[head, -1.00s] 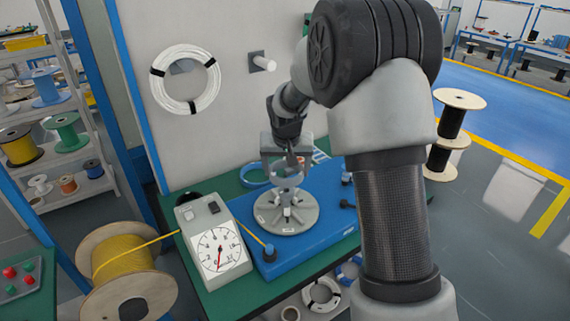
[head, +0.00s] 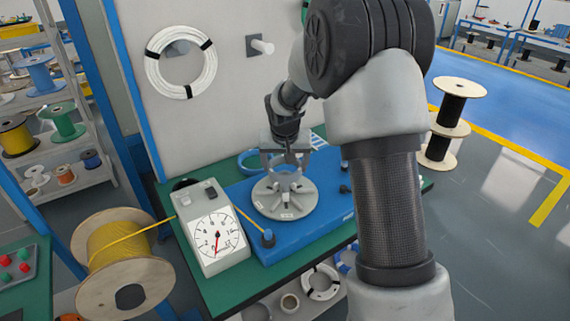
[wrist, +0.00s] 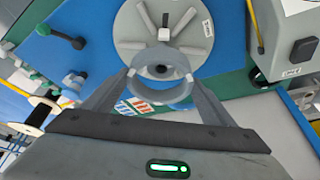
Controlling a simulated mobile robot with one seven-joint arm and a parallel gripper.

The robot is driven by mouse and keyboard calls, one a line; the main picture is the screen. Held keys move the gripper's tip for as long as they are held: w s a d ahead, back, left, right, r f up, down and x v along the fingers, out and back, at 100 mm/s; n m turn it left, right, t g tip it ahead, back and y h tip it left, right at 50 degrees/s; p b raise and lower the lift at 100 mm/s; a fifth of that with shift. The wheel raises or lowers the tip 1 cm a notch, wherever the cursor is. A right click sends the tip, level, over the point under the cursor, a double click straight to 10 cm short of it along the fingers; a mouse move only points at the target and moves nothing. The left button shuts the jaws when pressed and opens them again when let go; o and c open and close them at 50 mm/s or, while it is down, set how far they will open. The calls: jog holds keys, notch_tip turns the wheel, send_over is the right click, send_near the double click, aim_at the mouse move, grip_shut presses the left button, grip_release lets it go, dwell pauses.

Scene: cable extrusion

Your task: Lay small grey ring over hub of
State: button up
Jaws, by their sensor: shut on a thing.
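My gripper (wrist: 160,95) is shut on the small grey ring (wrist: 161,93), holding it between its two fingers. In the wrist view the ring overlaps the near part of the round grey disc with radial arms (wrist: 150,20); a dark hole shows through the ring. In the head view the disc (head: 284,210) lies on the blue base plate (head: 335,205), and my gripper (head: 287,165) is above it. I cannot tell from these views whether the ring touches the hub, which is largely hidden behind the gripper and ring.
A dial gauge box (head: 217,235) stands left of the disc, with a yellow cable running from a spool (head: 110,245). A blue ring (head: 250,160) lies behind the disc. A white cable coil (head: 181,62) and a peg (head: 262,46) are on the wall panel behind.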

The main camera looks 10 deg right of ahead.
jog(key=shift+f, duration=0.1)
jog(key=shift+f+b, duration=2.5)
jog(key=shift+f, duration=0.5)
jog(key=shift+f+b, duration=0.45)
jog(key=shift+f, duration=0.05)
jog(key=o, duration=1.1)
jog(key=shift+r, duration=0.1)
jog(key=shift+r+p, duration=2.55)
jog(key=shift+r, duration=1.45)
